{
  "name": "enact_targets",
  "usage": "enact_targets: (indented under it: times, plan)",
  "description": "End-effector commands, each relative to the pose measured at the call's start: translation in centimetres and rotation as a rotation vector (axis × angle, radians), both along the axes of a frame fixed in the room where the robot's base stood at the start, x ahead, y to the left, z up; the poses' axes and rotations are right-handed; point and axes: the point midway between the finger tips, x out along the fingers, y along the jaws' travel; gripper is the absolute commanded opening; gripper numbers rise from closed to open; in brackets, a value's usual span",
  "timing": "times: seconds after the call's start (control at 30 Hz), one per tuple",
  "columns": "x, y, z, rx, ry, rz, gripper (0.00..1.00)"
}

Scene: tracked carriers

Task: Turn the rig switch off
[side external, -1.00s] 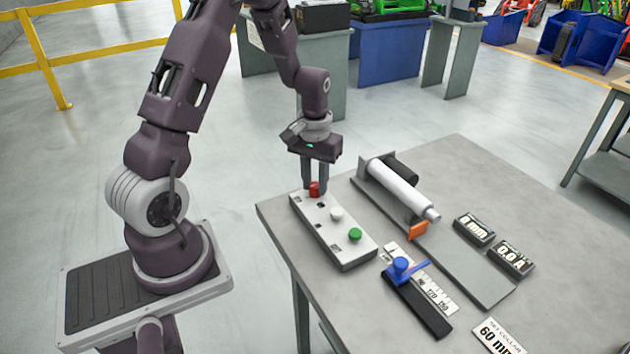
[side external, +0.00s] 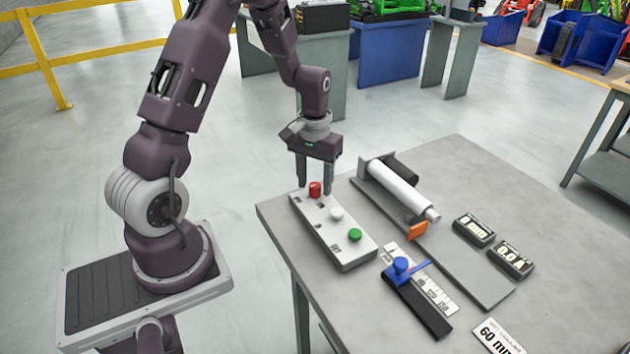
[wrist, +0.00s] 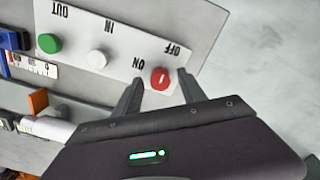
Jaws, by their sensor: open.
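The control box (side external: 345,248) is a long pale bar on the near left of the table. A red switch knob (side external: 314,189) stands at its far end. In the wrist view the red knob (wrist: 160,78) has a pale mark and sits near the upside-down words ON and OFF; I cannot tell for sure which one the mark points to. My gripper (side external: 314,187) points down with its fingers open, one on each side of the knob with gaps. The wrist view shows the gripper's fingers (wrist: 159,79) apart around it.
A white button (side external: 336,214) and a green button (side external: 355,235) are on the same box. A grey-white cylinder (side external: 400,189) on a rail, an orange block (side external: 417,230), a blue knob (side external: 400,265) and a dark display reading 0.0 A (side external: 512,258) stand to the right.

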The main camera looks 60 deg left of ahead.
Motion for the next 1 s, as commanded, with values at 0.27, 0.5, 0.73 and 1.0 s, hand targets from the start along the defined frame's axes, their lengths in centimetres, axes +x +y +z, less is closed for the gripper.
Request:
enact_targets:
  times: [0.27,0.5,0.73,1.0]
  plan:
    - [0.1,0.1,5.3,0.004,-0.006,0.0,0.49]
    - [0.0,0.0,6.9,0.001,-0.002,0.0,0.49]
    - [0.0,-0.4,7.5,0.003,-0.011,-0.01,0.49]
    - [-6.1,-10.5,19.2,0.064,-0.237,-0.275,0.49]
